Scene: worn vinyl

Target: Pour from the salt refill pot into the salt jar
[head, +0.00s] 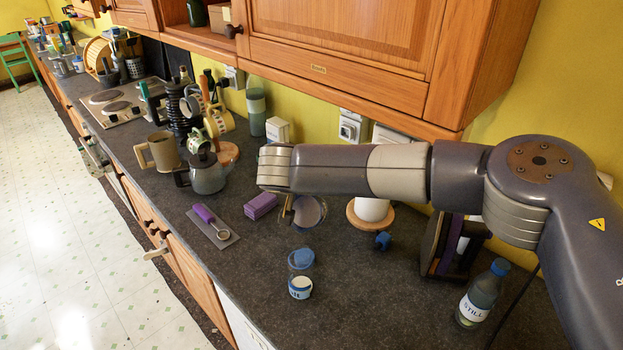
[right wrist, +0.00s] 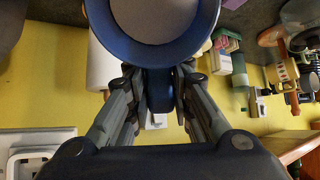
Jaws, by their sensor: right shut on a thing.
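My right gripper (head: 287,208) is shut on a round pot with a blue rim (head: 309,213), which I take as the salt refill pot. In the right wrist view the pot (right wrist: 205,50) shows its blue rim around a plain grey disc, and my fingers close on a blue part below it. I cannot tell whether the disc is its contents or its base. The salt jar (head: 300,286) stands on the worktop, nearer the front edge than the pot. It is clear, blue at the top, with a partly readable white label. The pot is above and apart from it. My left gripper is not in view.
A kettle-like pot (head: 207,175) stands behind. A white cylinder on a round wooden base (head: 355,218), a small blue object (head: 383,241) and a bottle (head: 479,298) stand right. Cupboards (head: 345,40) overhang.

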